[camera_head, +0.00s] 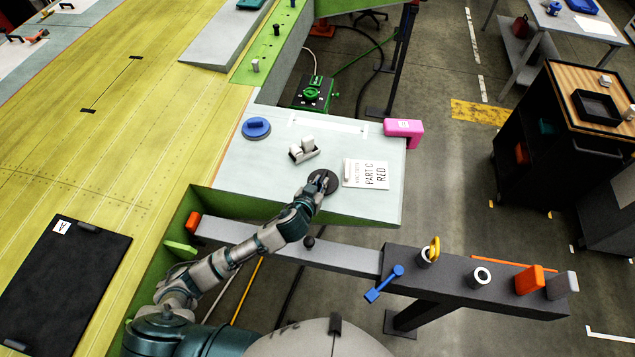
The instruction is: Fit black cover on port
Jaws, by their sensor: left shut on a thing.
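The black cover (332,188) is a round dark disc at the front middle of the pale grey panel. My left gripper (321,182) reaches over it from the lower left and is shut on its top. The cover looks flat on or very close to the panel; I cannot tell whether it touches. No open port shows on the panel; anything under the cover is hidden. My right gripper is out of view.
On the panel (235,165) are a blue round cover (256,127), a small block with white cylinders (304,150), a white card (366,174) and a pink bracket (403,129). A grey beam (340,257) with a blue handle (384,284) runs in front.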

